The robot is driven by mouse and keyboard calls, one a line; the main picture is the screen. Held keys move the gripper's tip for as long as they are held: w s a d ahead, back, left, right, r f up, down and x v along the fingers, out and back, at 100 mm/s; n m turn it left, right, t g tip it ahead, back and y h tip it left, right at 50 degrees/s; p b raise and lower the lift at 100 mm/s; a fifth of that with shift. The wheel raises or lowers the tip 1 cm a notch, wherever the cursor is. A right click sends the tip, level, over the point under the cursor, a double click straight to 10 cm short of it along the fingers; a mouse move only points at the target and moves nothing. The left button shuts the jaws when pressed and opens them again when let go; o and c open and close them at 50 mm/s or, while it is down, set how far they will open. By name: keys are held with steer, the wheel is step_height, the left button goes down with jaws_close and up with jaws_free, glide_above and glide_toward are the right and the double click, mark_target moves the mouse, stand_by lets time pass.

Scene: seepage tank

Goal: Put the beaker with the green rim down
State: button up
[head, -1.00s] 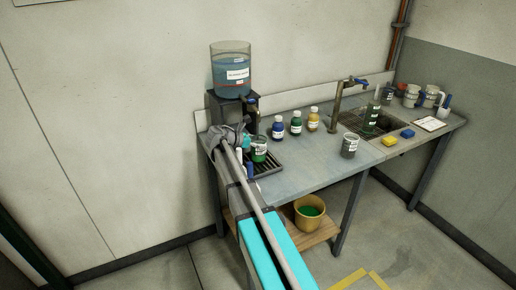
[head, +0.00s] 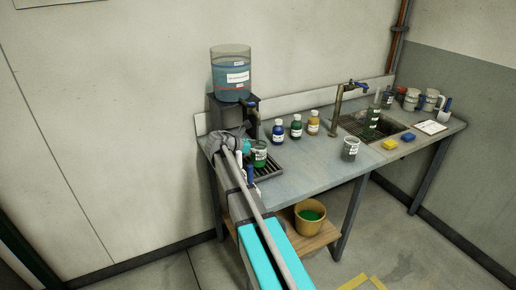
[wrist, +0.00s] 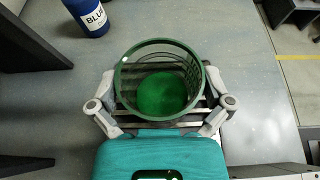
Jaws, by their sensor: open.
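The beaker with the green rim (head: 259,155) stands upright at the left end of the bench, by the slatted drip tray (head: 270,171). In the wrist view the beaker (wrist: 160,75) is seen from above with a green bottom or green contents; which one I cannot tell. Dark slats show around and below it. My gripper (wrist: 160,92) is open, with one finger on each side of the beaker, close to its wall. Whether the fingertips touch it I cannot tell. In the head view my gripper (head: 246,147) is partly hidden behind my arm.
A water tank (head: 231,75) on a dark stand rises behind the beaker. Another beaker (head: 350,148) stands further right, before the sink (head: 385,128). The bench between is clear.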

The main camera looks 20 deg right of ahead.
steer(key=shift+r, duration=0.1)
steer(key=shift+r, duration=0.15)
steer(key=shift+a+r+p, duration=0.1)
steer(key=shift+a+p, duration=0.25)
steer(key=shift+p, duration=0.05)
steer(key=p+v, duration=0.4)
steer(key=v, duration=0.7)
